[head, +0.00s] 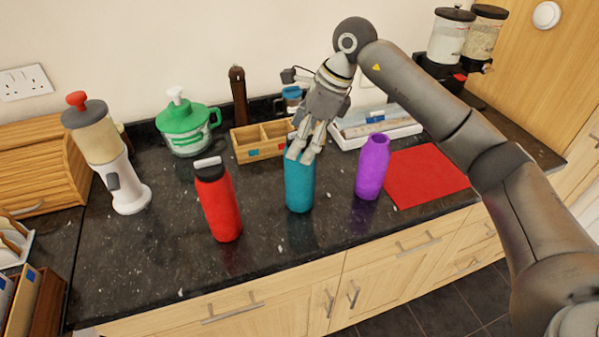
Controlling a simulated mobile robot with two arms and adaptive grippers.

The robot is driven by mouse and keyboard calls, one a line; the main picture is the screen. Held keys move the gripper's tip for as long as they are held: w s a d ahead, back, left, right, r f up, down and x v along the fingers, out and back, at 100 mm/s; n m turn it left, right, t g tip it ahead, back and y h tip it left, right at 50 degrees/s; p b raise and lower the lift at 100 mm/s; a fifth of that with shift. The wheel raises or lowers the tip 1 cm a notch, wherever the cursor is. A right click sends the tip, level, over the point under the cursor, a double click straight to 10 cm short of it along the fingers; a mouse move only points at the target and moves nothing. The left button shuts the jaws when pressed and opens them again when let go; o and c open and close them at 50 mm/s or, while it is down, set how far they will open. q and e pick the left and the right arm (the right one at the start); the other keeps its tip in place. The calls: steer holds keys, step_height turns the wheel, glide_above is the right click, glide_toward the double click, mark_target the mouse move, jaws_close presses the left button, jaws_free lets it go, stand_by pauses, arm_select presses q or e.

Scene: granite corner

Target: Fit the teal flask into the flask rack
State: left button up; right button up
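The teal flask (300,190) stands upright on the dark granite counter, near the middle. My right gripper (301,156) reaches down over its top from behind, with its fingers in front of the flask's upper part. The flask's neck and cap are mostly hidden by the fingers, and I cannot tell whether they are closed on it. A light wooden rack with open compartments (243,155) stands behind and left of the teal flask. It has small blue and red marks on its front, and its right end is partly hidden. My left gripper is not in view.
A red flask (219,208) stands left of the teal one, a purple flask (373,168) right of it. A red mat (425,176) lies farther right. A green-lidded jug (187,128), a dispenser (104,150) and a white tray (390,134) stand behind. The front counter is clear.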

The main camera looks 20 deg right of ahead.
mark_target(300, 175)
steer(key=x, duration=0.1)
steer(key=p+x, duration=0.1)
steer(key=x, duration=0.1)
steer(key=shift+s+a+f+p, duration=0.1)
steer(key=shift+s+a+p, duration=0.1)
steer(key=shift+a+p, duration=0.15)
steer(key=shift+w+a+f, duration=0.15)
steer(key=shift+f, duration=0.25)
steer(key=shift+c, duration=0.3)
steer(key=c, duration=1.6)
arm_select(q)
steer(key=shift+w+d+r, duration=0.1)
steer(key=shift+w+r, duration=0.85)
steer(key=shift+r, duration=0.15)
arm_select(e)
steer(key=shift+r, duration=0.1)
steer(key=shift+c, duration=0.7)
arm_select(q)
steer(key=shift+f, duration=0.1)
